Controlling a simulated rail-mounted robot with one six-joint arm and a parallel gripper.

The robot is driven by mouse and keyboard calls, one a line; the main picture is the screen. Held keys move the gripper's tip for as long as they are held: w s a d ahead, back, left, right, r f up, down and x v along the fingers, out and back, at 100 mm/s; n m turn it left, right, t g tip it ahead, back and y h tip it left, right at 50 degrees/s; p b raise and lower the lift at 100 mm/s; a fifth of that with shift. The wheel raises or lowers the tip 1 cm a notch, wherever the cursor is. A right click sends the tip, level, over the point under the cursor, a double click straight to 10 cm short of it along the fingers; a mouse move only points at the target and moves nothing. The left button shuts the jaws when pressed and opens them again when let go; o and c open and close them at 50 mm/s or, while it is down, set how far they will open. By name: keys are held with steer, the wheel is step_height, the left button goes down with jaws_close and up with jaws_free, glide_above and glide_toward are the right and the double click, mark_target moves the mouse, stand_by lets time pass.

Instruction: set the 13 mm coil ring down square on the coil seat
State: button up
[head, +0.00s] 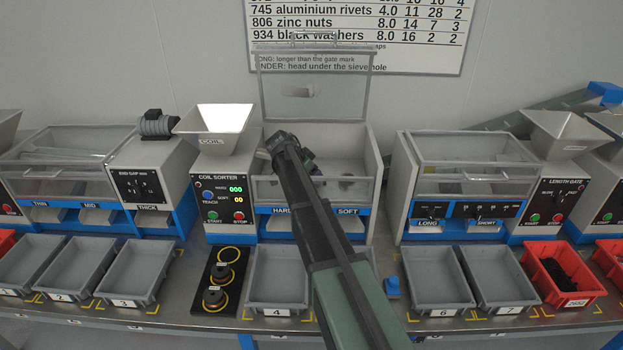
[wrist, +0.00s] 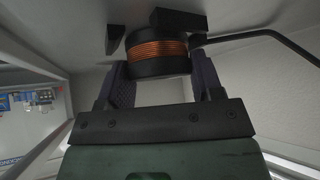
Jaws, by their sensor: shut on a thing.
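My gripper (wrist: 160,88) is shut on the coil ring (wrist: 158,57), a black ring with a copper winding around its middle. The ring lies between the two dark fingers in the wrist view, close to a pale grey surface. A black block (wrist: 180,18) and a small dark wedge (wrist: 115,38) are right by the ring; I cannot tell whether they touch it or are the coil seat. In the head view my gripper (head: 283,145) is inside the coil sorter's open chamber (head: 340,138), and my arm hides the ring there.
The chamber's clear lid (head: 315,85) stands raised. A bent black rod (wrist: 265,38) runs right of the ring. A hopper (head: 214,120) stands left of the chamber. Grey bins (head: 277,308) line the bench front.

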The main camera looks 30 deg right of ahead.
steer(key=shift+f, duration=0.2)
steer(key=o, duration=0.9)
steer(key=shift+c, duration=0.2)
steer(key=shift+r, duration=0.1)
steer(key=shift+r, duration=0.25)
steer(key=p+v, duration=0.6)
steer(key=v, duration=0.1)
steer(key=shift+a, duration=0.15)
steer(key=shift+r, duration=0.1)
